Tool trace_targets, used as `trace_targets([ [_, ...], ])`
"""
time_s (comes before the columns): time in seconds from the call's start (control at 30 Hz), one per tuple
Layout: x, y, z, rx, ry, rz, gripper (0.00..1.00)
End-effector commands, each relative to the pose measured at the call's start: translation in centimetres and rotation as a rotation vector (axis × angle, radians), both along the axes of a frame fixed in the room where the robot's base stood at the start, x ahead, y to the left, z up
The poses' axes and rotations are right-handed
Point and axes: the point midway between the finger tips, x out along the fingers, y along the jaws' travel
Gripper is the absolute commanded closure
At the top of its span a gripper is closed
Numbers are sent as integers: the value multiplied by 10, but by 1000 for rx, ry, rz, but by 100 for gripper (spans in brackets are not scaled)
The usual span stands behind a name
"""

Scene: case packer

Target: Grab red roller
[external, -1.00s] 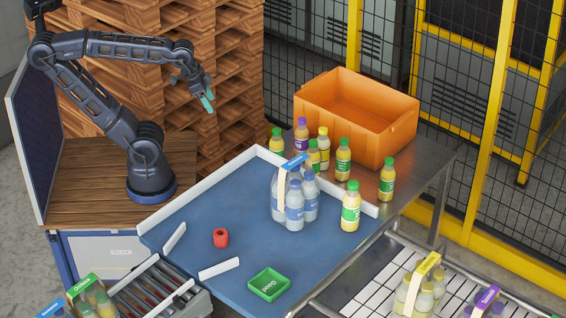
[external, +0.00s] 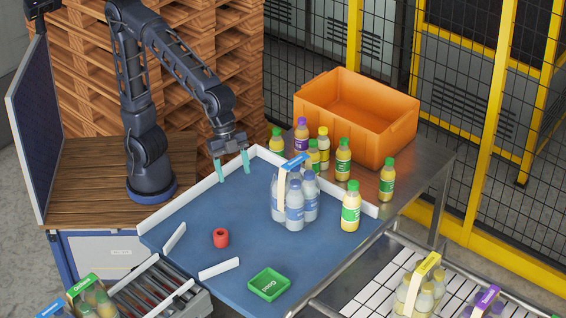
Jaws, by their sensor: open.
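The red roller (external: 221,238) stands on the blue work surface (external: 205,263), toward its left side. It is a short red cylinder with a dark hole showing. My gripper (external: 232,172) has two teal fingers spread apart, pointing down, with nothing between them. It hangs over the back left edge of the blue surface, behind the roller in the picture and clear of it.
A pack of bottles (external: 294,205) stands right of the roller. A green tray (external: 269,284) lies in front. White rails (external: 219,268) edge the surface. Several loose bottles and an orange crate (external: 402,130) stand behind at the right. The surface around the roller is clear.

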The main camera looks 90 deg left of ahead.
Motion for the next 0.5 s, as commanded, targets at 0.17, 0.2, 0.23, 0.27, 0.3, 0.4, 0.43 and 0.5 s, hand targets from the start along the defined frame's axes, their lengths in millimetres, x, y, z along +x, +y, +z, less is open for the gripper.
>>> trace_targets([
  [0.17,-32,-75,-11,-9,12,-169,35],
  [0.2,-38,-85,-13,-12,15,-193,35],
  [0.23,-41,-92,-14,-13,15,-207,35],
  [0.27,-44,-97,-15,-15,16,-219,35],
  [0.3,-47,-102,-16,-16,16,-233,35],
  [0.4,-51,-110,-21,-17,17,-248,35],
  [0.43,-51,-112,-23,-17,18,-250,35],
  [0.5,-51,-115,-32,-16,19,-251,35],
])
